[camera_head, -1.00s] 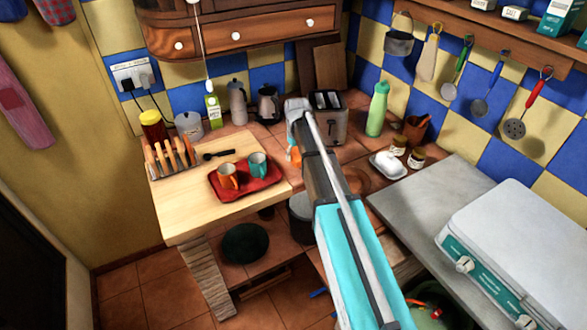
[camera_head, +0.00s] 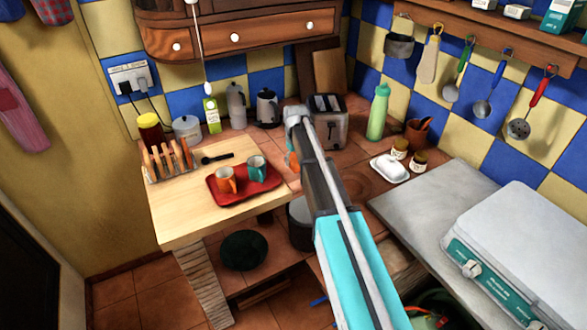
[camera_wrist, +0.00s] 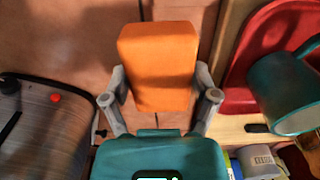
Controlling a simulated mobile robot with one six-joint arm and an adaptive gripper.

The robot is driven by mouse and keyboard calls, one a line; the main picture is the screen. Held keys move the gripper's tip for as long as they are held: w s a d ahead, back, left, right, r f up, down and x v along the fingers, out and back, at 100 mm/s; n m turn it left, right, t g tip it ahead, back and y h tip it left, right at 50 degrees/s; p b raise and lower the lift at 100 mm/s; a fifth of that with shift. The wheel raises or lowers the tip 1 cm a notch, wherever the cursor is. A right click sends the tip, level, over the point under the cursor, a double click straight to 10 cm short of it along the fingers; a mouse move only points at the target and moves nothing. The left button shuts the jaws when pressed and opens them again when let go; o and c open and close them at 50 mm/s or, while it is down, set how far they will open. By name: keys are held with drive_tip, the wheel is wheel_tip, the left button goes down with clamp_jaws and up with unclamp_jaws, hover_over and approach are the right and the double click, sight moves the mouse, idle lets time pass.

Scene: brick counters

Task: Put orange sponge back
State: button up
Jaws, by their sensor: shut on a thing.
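The orange sponge (camera_wrist: 158,66) is a rounded block in the wrist view. My gripper (camera_wrist: 158,86) is shut on it, with one grey finger on each side. In the head view only a small part of the sponge (camera_head: 292,161) shows, because my arm hides the rest. It is near the right edge of the wooden board, between the red tray and the toaster. Brown tiles lie behind it in the wrist view. I cannot tell whether the sponge touches them.
The metal toaster (camera_wrist: 42,130) is close on the left. A green bottle (camera_head: 378,112) and a butter dish (camera_head: 389,168) stand further right.

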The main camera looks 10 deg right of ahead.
sight(295, 159)
drive_tip(key=shift+w+f+b, duration=0.2)
drive_tip(key=shift+f+b, duration=1.3)
drive_tip(key=shift+f, duration=0.25)
drive_tip(key=o, duration=0.9)
drive_tip(key=shift+f, duration=0.1)
drive_tip(key=shift+c, duration=0.2)
wheel_tip(295, 159, up, 12)
drive_tip(key=p, duration=1.2)
drive_tip(key=shift+s, duration=0.1)
